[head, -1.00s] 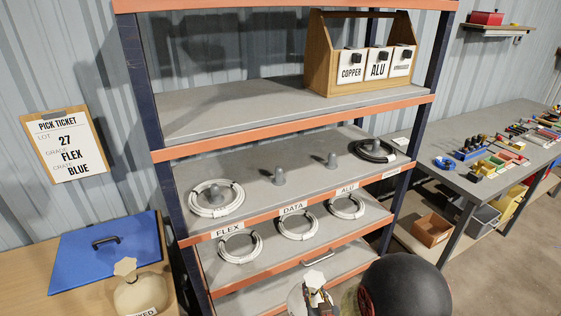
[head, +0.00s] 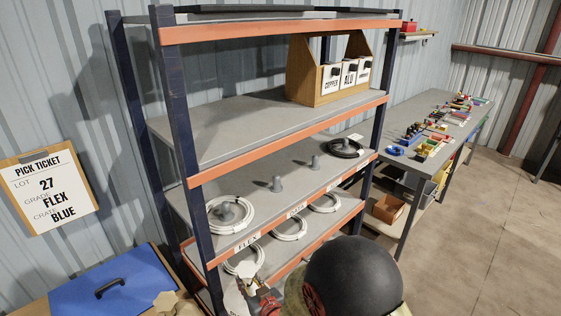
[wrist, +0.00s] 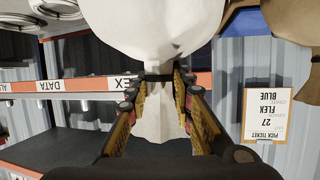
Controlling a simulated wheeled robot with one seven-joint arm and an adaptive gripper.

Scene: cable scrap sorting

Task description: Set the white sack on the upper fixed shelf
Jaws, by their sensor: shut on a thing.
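The white sack (wrist: 150,30) hangs from my gripper (wrist: 158,85); its neck is pinched between the two fingers in the wrist view. In the head view my gripper (head: 268,301) is low in front of the rack, at its lower left. The pale top of the white sack (head: 248,277) shows there, and its body is mostly cut off by the bottom edge. The upper shelf (head: 225,125) is a grey board with an orange front edge, well above my gripper. Its left and middle parts are bare. A wooden caddy (head: 297,70) stands at its right end.
Dark uprights (head: 180,140) flank the shelves. A tan sack (head: 166,302) and a blue lid (head: 118,283) are at lower left. A workbench (head: 440,125) with small parts stands right.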

